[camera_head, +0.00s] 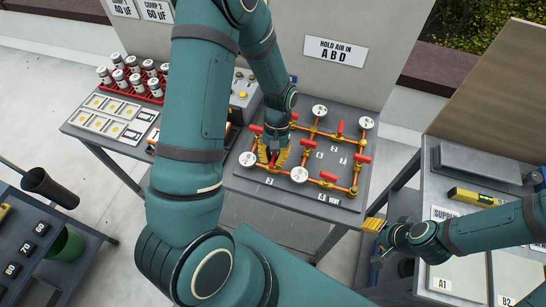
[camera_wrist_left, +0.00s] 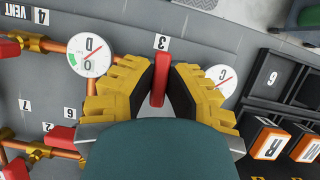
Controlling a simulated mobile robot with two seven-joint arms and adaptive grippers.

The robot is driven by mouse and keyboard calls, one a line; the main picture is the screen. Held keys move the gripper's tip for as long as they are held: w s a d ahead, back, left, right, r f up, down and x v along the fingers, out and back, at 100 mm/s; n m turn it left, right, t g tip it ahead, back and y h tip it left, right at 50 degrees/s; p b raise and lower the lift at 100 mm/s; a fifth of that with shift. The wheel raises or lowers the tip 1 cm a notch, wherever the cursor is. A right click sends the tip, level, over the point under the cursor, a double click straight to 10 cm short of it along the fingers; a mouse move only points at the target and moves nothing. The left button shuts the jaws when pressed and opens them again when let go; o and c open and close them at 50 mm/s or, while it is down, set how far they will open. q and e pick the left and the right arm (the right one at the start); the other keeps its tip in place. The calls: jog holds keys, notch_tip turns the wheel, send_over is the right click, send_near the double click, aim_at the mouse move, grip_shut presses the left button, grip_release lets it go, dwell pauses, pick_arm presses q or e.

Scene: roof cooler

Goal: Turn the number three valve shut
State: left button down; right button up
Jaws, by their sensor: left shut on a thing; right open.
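The number three valve's red handle (camera_wrist_left: 160,78) stands between the yellow fingers of my left gripper (camera_wrist_left: 160,88), which is shut on it. It points toward the label 3 (camera_wrist_left: 161,42), across the line between gauge D (camera_wrist_left: 89,55) and gauge C (camera_wrist_left: 221,80). The pipe under the handle is hidden by the fingers. In the head view my left gripper (camera_head: 273,155) is at the near left of the pipe board (camera_head: 237,183). My right gripper (camera_head: 373,225) is open and empty, low between the pipe table and the right table.
Other red valve handles (camera_head: 329,177) and white gauges (camera_head: 319,110) crowd the orange pipes. A sign reading HOLD AIR IN A B D (camera_head: 336,51) is on the wall behind. A control box (camera_head: 243,88) and red rack (camera_head: 148,90) stand to the left. A yellow level (camera_head: 476,197) lies on the right table.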

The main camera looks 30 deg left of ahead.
dwell(0.5)
pick_arm(q)
jog(key=c, duration=1)
grip_release()
jog(key=v, duration=1.2)
jog(key=shift+f, duration=0.1)
